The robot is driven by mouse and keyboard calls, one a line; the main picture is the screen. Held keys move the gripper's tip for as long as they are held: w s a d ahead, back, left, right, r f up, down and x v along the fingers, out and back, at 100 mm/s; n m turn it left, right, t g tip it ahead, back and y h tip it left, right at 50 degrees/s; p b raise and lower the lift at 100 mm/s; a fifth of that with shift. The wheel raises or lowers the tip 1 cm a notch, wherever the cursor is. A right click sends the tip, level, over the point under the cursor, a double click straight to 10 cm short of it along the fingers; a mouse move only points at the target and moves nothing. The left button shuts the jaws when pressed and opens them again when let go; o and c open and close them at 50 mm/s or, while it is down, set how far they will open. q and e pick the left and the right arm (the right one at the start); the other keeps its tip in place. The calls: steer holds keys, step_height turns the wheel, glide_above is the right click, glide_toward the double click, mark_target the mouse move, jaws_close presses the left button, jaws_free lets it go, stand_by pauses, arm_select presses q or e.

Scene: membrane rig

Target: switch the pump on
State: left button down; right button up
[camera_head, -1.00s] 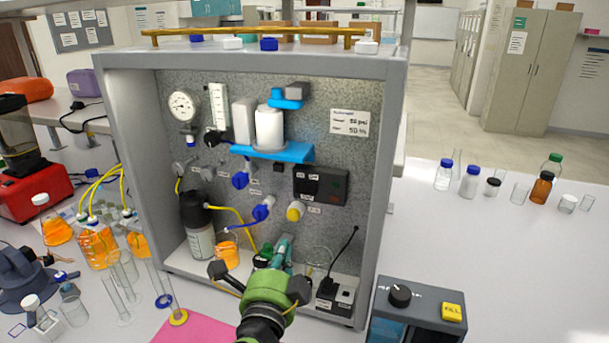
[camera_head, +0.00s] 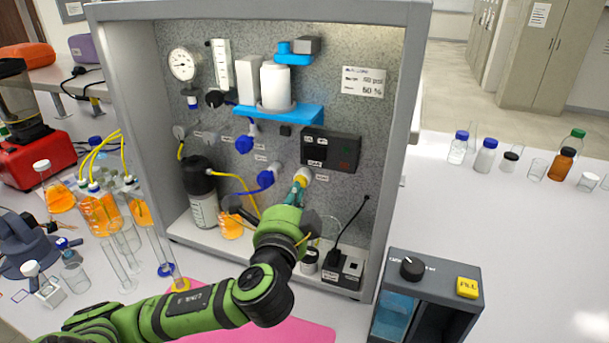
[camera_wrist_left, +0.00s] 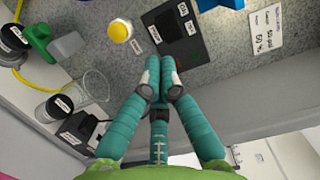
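A black control box (camera_head: 330,150) with small white labels and dim green and red marks is fixed to the grey panel. In the left wrist view the box (camera_wrist_left: 186,32) is close ahead of my fingers. I cannot tell which part is the pump switch or whether it is on. A yellow round knob (camera_wrist_left: 120,30) sits beside the box, and the yellow knob (camera_head: 303,175) is partly behind my fingers in the head view. My left gripper (camera_head: 297,188) has its teal fingers together and empty; in the wrist view its fingertips (camera_wrist_left: 160,66) overlap the box's lower edge. My right gripper is out of view.
Blue shelf (camera_head: 280,112), blue valves (camera_head: 266,178) and a black-capped bottle (camera_head: 203,190) are left of the arm. A socket box (camera_head: 343,270) with a black cable stands on the rig floor. A machine with a yellow button (camera_head: 467,287) stands front right.

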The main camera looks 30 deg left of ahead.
mark_target(307, 157)
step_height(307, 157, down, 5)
steer(key=b, duration=0.4)
arm_select(q)
steer(key=p+x, duration=0.4)
steer(key=x, duration=0.5)
steer(key=shift+w+a+r, duration=0.1)
steer(key=shift+r, duration=0.05)
steer(key=shift+w+a+p, duration=0.2)
steer(key=shift+w+p, duration=0.15)
steer(key=shift+w, duration=0.35)
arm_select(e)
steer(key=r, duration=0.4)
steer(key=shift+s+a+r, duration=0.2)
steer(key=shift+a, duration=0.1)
